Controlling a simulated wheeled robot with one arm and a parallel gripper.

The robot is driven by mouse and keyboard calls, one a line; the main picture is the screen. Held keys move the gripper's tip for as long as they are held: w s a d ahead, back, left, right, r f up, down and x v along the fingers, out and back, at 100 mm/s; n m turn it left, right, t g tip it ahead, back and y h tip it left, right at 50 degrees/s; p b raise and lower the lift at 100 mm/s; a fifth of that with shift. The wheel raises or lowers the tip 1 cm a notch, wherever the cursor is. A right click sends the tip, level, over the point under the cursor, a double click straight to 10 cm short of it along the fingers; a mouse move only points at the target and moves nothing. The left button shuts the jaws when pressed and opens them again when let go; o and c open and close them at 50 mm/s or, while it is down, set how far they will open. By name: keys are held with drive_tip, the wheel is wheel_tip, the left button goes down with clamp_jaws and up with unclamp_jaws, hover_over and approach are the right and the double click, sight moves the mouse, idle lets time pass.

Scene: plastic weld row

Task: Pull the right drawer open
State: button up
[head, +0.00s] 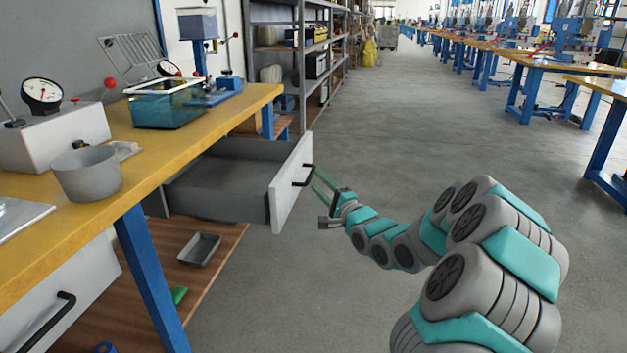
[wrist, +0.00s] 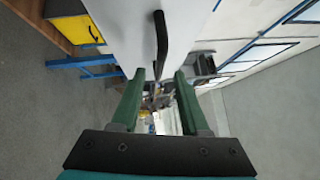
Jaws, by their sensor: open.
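The right drawer (head: 289,187) stands pulled well out from under the yellow workbench, with a white front and an empty grey inside. Its black bar handle (head: 304,177) is on the front; it also shows in the wrist view (wrist: 161,40). My gripper (head: 317,185) has two green fingers and is open right at the handle. In the wrist view my gripper (wrist: 159,75) has its fingers apart, with the handle's near end around the gap between the fingertips. Neither finger visibly presses on the handle. I cannot tell whether the bar lies fully between them.
A second white drawer (head: 68,295) with a black handle sits shut at the lower left. The yellow workbench (head: 190,143) carries a grey bucket (head: 87,173), gauges and a teal bin (head: 170,104). A grey tray (head: 199,249) lies on the lower shelf. The floor (head: 400,130) beyond my arm is clear.

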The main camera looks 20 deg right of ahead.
drive_tip(key=s, duration=0.3)
drive_tip(key=shift+s+d+f, duration=0.1)
drive_tip(key=shift+d+f, duration=0.15)
idle(0.4)
